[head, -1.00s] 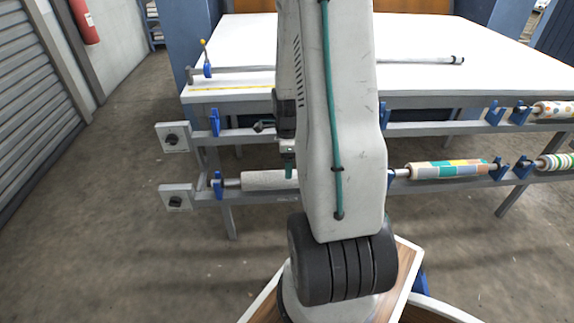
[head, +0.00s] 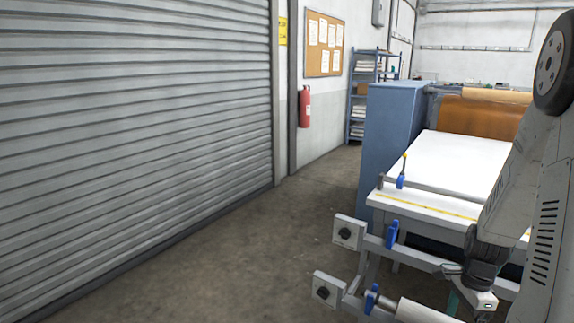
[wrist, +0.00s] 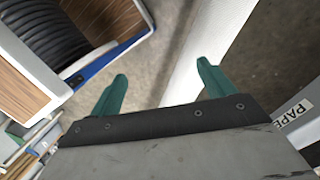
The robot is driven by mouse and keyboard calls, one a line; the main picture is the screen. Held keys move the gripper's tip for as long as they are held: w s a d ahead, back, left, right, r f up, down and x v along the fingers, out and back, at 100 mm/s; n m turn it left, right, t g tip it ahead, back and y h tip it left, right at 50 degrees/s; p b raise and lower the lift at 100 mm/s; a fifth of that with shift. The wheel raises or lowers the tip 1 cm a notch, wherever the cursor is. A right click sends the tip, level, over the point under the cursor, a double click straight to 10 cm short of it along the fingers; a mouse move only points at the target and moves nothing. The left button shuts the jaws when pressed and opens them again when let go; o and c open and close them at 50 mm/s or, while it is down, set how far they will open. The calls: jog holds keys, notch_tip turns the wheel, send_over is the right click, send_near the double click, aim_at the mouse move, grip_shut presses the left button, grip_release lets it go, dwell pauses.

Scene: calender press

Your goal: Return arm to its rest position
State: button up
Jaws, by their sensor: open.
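My arm rises along the right edge of the head view, with its dark wrist joint low at the right. My gripper (wrist: 162,68) shows in the wrist view as two green fingers spread apart with nothing held between them. A pale roll (wrist: 213,40) lies beyond the fingers, close to the right one; I cannot tell the distance. In the head view the roll (head: 428,311) sits on the lower rail of the press, cut off by the bottom edge. The fingers are mostly hidden or out of the head view.
The press table (head: 450,163) stands at the right with blue brackets (head: 391,234) and two switch boxes (head: 346,232) on its rails. A roller shutter (head: 135,130) fills the left. A fire extinguisher (head: 304,107) hangs on the wall. The floor (head: 270,240) between is clear.

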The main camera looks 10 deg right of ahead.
jog(key=s+a+r+n+t, duration=0.1)
jog(key=s+a+r+n, duration=0.2)
jog(key=a+r+n, duration=0.4)
jog(key=s+a+r+n+t+h, duration=0.1)
jog(key=s+a+r+n, duration=0.2)
jog(key=a+r+n, duration=0.4)
jog(key=s+a+r+n, duration=0.3)
jog(key=a+r+n, duration=0.5)
jog(key=a+r, duration=0.4)
jog(key=shift+a+r+t, duration=0.35)
jog(key=shift+a+t, duration=0.05)
jog(key=shift+a, duration=0.05)
jog(key=shift+s, duration=0.1)
